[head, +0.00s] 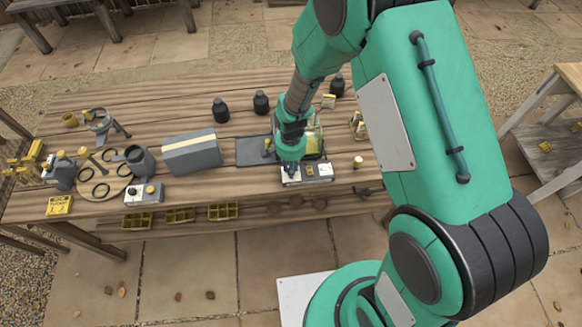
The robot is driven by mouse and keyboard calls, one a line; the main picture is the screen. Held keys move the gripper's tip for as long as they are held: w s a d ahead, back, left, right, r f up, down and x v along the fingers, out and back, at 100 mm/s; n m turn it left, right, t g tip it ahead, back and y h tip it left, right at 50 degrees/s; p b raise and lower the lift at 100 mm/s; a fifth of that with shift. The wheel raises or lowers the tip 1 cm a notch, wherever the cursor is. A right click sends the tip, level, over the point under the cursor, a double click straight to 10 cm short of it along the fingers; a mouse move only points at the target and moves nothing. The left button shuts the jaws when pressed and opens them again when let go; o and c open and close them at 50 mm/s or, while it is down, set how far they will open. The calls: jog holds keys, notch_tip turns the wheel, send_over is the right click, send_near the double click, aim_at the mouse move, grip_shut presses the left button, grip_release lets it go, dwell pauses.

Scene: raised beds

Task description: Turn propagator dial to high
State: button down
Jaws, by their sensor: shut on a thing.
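A pale grey control box (318,177) with small yellow and dark parts on its top stands near the front edge of the wooden table. Behind it is a yellowish see-through cover (316,140), which looks like the propagator, partly hidden by my arm. My gripper (291,170) points down onto the left end of the control box, shut on what seems to be its dial. The fingers cover the dial, so its setting and marks cannot be read.
A similar pale box (146,195) with a dark knob stands further left. A grey and cream box (192,152), dark bottles (220,110) and a dark flat tray (252,150) stand nearby. Yellow bins (180,215) lie below the front edge.

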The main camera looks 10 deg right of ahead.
jog(key=shift+m, duration=1.6)
jog(key=c, duration=1.5)
grip_release()
jog(key=shift+r, duration=6)
